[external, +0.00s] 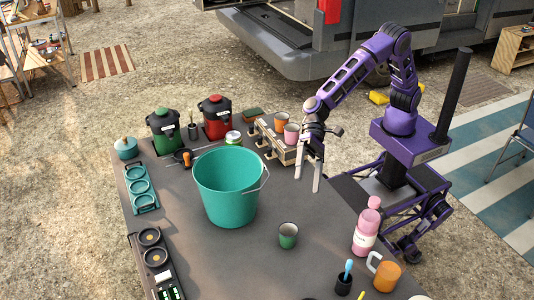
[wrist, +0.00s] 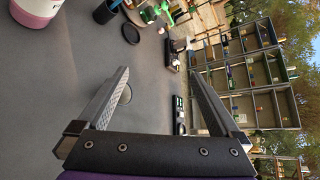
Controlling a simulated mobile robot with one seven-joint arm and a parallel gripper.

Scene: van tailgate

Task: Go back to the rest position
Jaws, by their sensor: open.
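My gripper (external: 308,178) is open and empty. It hangs from my purple arm above the right part of the grey table (external: 330,225), fingers pointing down. In the wrist view its two fingers (wrist: 158,72) stand apart with only table and background between them. A teal bucket (external: 226,187) stands on the table to the left of my gripper. A wooden rack (external: 262,137) with an orange cup (external: 281,120) and a pink cup (external: 291,134) is just behind and left of the fingers.
A green mug (external: 288,235), pink bottle (external: 366,226) and orange mug (external: 384,272) stand toward the table's front right. Bare table lies between the green mug and bottle.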

